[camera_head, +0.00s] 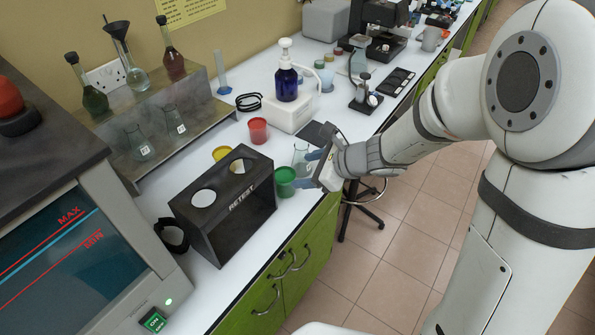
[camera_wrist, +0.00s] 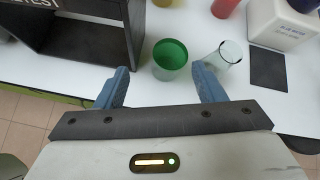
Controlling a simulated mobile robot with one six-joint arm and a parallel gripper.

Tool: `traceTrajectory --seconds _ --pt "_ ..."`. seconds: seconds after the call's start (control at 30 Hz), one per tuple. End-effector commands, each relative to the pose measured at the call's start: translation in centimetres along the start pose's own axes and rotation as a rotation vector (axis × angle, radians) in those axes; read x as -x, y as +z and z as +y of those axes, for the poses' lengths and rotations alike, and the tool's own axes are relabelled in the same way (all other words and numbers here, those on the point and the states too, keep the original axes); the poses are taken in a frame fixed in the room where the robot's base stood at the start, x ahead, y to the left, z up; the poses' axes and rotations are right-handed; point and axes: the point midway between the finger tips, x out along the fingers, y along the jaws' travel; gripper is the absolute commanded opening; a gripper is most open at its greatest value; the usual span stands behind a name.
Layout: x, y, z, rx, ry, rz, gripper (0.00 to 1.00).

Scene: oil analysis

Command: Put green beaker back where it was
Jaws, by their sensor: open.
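The green beaker (camera_head: 285,181) stands upright on the white bench near its front edge, just right of the black RETEST box (camera_head: 232,205). In the wrist view the green beaker (camera_wrist: 170,60) is ahead of my gripper, roughly between the lines of its two fingers. My gripper (camera_wrist: 160,85) is open, with blue fingers apart and nothing held. In the head view my gripper (camera_head: 300,172) is beside the beaker, and its fingers are partly hidden.
Red (camera_head: 258,130) and yellow (camera_head: 222,154) beakers stand behind. The box is close on the left. A dark flat pad (camera_wrist: 268,68) lies right.

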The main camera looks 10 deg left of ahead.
Motion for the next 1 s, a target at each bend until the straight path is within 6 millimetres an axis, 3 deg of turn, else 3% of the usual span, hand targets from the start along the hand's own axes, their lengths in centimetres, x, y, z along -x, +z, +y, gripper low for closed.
traceTrajectory --seconds 0.03,0.1,0.23,1.0 --pt "-1.6 -0.7 -0.3 -0.081 -0.012 -0.005 0.63" --pt "-2.8 -1.2 -0.8 -0.176 -0.035 -0.011 0.63" --pt "-4.1 -1.6 -1.3 -0.269 -0.058 -0.018 0.63" --pt "-11.8 -2.2 -1.6 -0.283 -0.065 -0.019 0.63"
